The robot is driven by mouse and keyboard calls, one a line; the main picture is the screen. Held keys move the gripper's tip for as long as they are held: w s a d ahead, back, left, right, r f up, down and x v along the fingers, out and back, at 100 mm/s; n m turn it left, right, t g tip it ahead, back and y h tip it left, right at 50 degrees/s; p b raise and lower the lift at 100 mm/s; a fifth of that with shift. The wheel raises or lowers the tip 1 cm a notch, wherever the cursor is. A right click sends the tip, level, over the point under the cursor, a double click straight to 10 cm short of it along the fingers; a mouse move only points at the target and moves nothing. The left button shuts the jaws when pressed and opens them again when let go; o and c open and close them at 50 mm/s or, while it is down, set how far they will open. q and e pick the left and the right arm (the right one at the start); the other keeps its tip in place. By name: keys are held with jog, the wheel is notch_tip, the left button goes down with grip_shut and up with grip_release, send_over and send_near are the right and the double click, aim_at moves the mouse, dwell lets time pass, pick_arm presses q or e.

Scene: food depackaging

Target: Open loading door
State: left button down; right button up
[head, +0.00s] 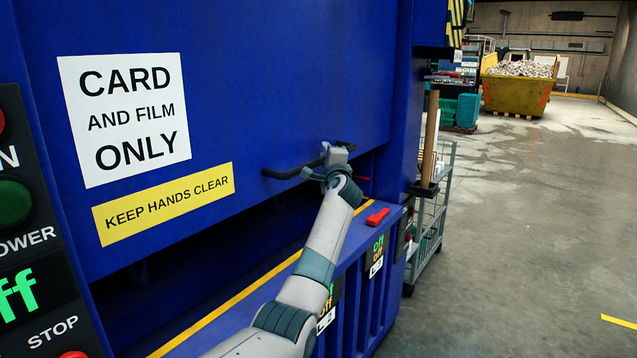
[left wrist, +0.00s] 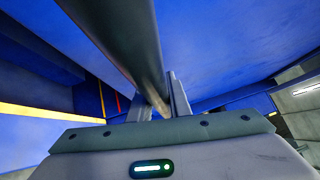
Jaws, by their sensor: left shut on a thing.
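The loading door (head: 260,75) is a large blue panel with a white "CARD AND FILM ONLY" sign and a yellow "KEEP HANDS CLEAR" label. A dark gap shows under its lower edge. A black bar handle (head: 285,174) runs along the lower part of the door. My left gripper (head: 335,155) is shut on the handle near its right end. In the left wrist view the dark handle bar (left wrist: 130,40) passes between the fingers of my left gripper (left wrist: 160,100). My right gripper is not in view.
A control panel (head: 30,230) with green and red buttons stands at the left. A red object (head: 377,217) lies on the blue ledge below the door. A grey wheeled rack (head: 432,220) stands to the right. A yellow skip (head: 518,92) is far back; the floor between is clear.

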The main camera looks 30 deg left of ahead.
pick_arm(q)
jog(key=p, duration=0.6)
send_near(323, 95)
jog(key=x, duration=0.4)
jog(key=shift+a+f, duration=0.1)
jog(key=shift+a, duration=0.05)
jog(key=shift+w+r, duration=0.1)
jog(key=shift+r, duration=0.35)
jog(key=c, duration=1.9)
grip_release()
jog(key=shift+c, duration=0.2)
jog(key=shift+f, duration=0.15)
jog(key=shift+f, duration=0.15)
